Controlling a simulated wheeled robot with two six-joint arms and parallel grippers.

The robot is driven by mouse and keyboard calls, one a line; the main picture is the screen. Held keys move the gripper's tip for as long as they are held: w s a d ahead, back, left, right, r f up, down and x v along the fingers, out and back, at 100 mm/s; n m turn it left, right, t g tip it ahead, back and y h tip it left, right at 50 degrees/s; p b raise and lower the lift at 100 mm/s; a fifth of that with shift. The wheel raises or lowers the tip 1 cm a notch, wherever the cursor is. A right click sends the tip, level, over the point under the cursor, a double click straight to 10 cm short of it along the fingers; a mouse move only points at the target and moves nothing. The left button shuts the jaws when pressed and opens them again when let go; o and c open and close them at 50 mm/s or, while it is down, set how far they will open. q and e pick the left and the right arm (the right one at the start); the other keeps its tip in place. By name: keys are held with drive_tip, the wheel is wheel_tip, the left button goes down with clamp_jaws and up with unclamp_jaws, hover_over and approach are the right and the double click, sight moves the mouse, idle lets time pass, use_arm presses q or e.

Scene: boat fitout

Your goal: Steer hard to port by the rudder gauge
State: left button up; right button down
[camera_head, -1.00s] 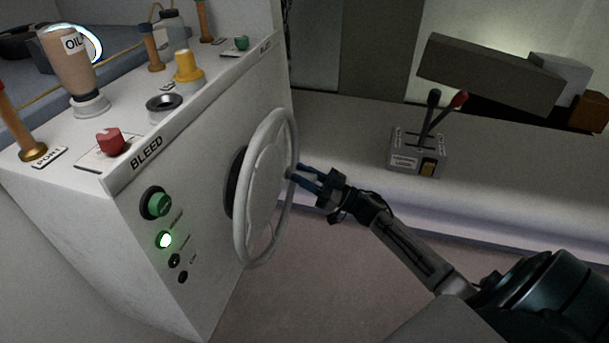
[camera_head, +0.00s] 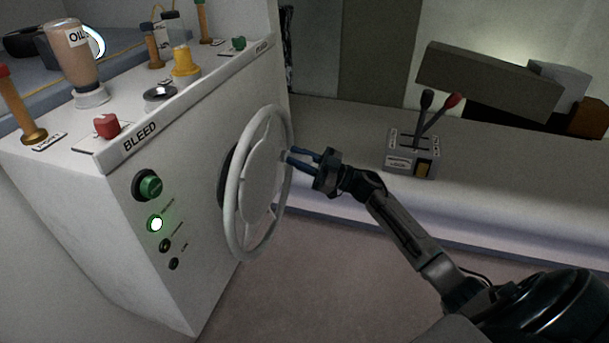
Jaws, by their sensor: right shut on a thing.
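A pale grey steering wheel (camera_head: 232,222) stands on the front face of the white console in the head view. My right gripper (camera_head: 289,157) reaches in from the right and is shut on the wheel's rim at its right side, a little above mid-height. My left gripper is not in view. I cannot make out a rudder gauge in this view.
A throttle box (camera_head: 411,154) with two levers sits on the ledge (camera_head: 510,175) at right.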

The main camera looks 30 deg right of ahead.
drive_tip(key=s+a+r+n+g+p, duration=0.2)
drive_tip(key=r+n+g, duration=0.1)
drive_tip(key=r+n, duration=0.4)
drive_tip(key=s+a+r+n+g+p, duration=0.25)
drive_tip(key=r+n+g, duration=0.2)
drive_tip(key=n, duration=0.45)
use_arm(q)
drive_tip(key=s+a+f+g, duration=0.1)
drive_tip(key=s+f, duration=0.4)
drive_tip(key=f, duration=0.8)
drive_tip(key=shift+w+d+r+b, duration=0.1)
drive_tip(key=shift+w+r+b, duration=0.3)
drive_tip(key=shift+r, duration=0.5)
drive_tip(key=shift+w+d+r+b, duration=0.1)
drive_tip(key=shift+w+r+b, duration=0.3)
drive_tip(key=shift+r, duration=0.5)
use_arm(e)
drive_tip(key=s+a+n+h, duration=0.4)
drive_tip(key=s+a+n, duration=0.4)
drive_tip(key=a+n, duration=0.1)
drive_tip(key=shift+s+a+f+n, duration=0.15)
drive_tip(key=shift+a+f+n, duration=0.15)
drive_tip(key=shift+a, duration=0.4)
drive_tip(key=shift+t, duration=0.25)
drive_tip(key=c, duration=1.5)
unclamp_jaws()
